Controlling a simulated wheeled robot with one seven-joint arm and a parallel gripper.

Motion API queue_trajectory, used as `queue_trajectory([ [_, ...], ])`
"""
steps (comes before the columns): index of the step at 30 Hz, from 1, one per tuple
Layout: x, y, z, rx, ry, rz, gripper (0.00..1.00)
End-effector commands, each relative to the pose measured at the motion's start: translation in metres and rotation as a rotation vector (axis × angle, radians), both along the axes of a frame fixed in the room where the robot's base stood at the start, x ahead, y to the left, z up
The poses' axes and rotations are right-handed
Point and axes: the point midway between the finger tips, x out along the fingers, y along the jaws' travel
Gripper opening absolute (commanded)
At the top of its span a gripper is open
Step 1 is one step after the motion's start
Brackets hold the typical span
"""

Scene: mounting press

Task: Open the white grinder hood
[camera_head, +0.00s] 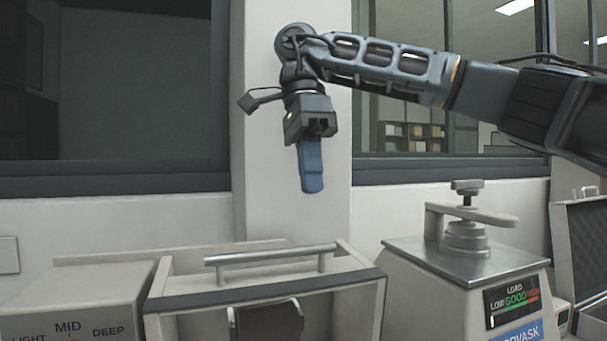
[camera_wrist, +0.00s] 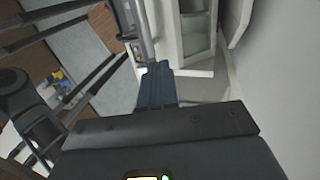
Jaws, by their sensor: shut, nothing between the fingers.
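The white grinder hood (camera_head: 165,308) is at the bottom of the head view, a pale box-like frame with a dark front edge. A metal bar handle (camera_head: 270,254) runs across its top on two short posts. A dark rounded part (camera_head: 270,320) shows below the front edge; the lower part of the grinder is cut off by the picture. My gripper (camera_head: 312,187) hangs above the handle and slightly to its right, blue fingers shut and pointing down, empty and apart from the hood. The shut fingers also show in the wrist view (camera_wrist: 158,68).
A grey box marked LIGHT, MID, DEEP (camera_head: 75,300) stands left of the hood. A press with a metal top and lever (camera_head: 465,255) stands close on the right, with an open case (camera_head: 583,240) beyond. Wall and windows are behind; the air above the hood is clear.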

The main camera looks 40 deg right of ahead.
Motion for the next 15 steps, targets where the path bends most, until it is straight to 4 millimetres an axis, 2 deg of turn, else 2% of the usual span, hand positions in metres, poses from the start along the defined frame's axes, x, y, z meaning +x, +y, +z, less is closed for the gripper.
queue_trajectory([
  [3, -0.006, 0.002, -0.021, 0.000, 0.001, 0.001, 0.00],
  [9, -0.013, 0.005, -0.051, 0.001, 0.001, 0.002, 0.00],
  [15, -0.017, 0.006, -0.065, 0.001, 0.000, 0.002, 0.00],
])
